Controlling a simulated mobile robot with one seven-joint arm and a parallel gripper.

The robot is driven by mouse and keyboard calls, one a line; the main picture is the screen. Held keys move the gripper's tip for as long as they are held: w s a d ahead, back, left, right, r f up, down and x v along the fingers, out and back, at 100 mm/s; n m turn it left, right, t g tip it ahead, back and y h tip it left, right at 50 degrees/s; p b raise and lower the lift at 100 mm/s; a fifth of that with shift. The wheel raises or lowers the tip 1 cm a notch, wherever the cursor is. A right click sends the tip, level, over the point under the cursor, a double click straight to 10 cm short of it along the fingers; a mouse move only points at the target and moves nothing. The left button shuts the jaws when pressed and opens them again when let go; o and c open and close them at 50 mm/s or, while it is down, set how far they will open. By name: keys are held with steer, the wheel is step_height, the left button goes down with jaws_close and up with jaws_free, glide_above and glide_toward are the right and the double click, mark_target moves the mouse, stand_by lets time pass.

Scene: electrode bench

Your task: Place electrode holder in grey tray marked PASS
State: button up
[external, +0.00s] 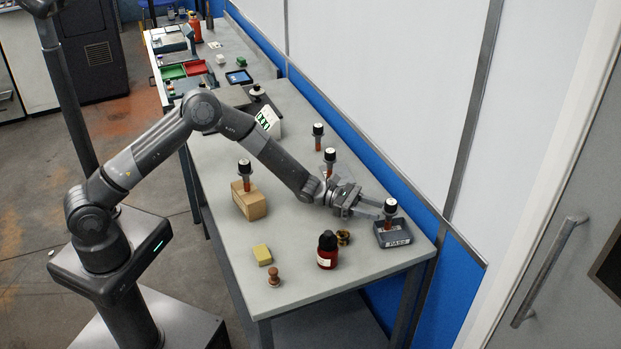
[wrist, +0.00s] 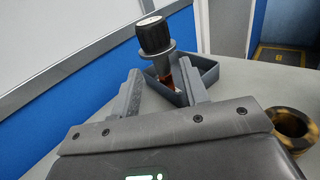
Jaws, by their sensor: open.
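The grey tray marked PASS (external: 394,240) sits at the right end of the bench; its wall also shows in the wrist view (wrist: 208,72). An electrode holder (external: 390,206) with a black, white-topped cap and a reddish-brown lower body stands roughly upright inside it. In the wrist view that holder (wrist: 155,38) is just beyond the fingertips, between their lines. My gripper (external: 371,207) is open and level with the holder, to its left in the external view. In the wrist view the gap between my fingers (wrist: 160,85) is empty. The holder's foot is partly hidden.
A dark red bottle (external: 327,252), a brown-black ring (external: 344,237), a yellow block (external: 262,255) and a wooden stamp (external: 274,278) are near the front. A wall borders the back.

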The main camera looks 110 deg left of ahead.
steer(key=shift+s+a, duration=0.1)
steer(key=shift+s, duration=1.1)
steer(key=s+d+r+m+g+h, duration=0.25)
steer(key=d+r+m, duration=0.2)
steer(key=d, duration=0.45)
steer(key=s+d+r+m+g+h, duration=0.1)
steer(key=d+r+m+g+h, duration=0.25)
steer(key=d, duration=0.55)
steer(key=s+d+r+m+g+h, duration=0.1)
steer(key=d+r+m+h, duration=0.1)
steer(key=d+r+m, duration=0.5)
steer(key=s+d+r+m+g, duration=0.2)
steer(key=s+d+m+g, duration=0.25)
steer(key=s+d, duration=0.45)
steer(key=s+d+r+m+g+y, duration=0.1)
steer(key=s+d+m+y, duration=0.1)
steer(key=s+d+m, duration=0.35)
steer(key=s+d+r+m+g+y, duration=0.1)
steer(key=s+d+r+m+y, duration=0.15)
steer(key=s, duration=0.55)
steer(key=s+a+m+y, duration=0.1)
steer(key=s+m, duration=0.3)
steer(key=s, duration=0.4)
steer(key=s+a+m+t+y, duration=0.1)
steer(key=s+a+m+y, duration=0.1)
steer(key=s, duration=0.6)
steer(key=shift+f+m+y, duration=0.25)
steer(key=shift+m+y, duration=0.6)
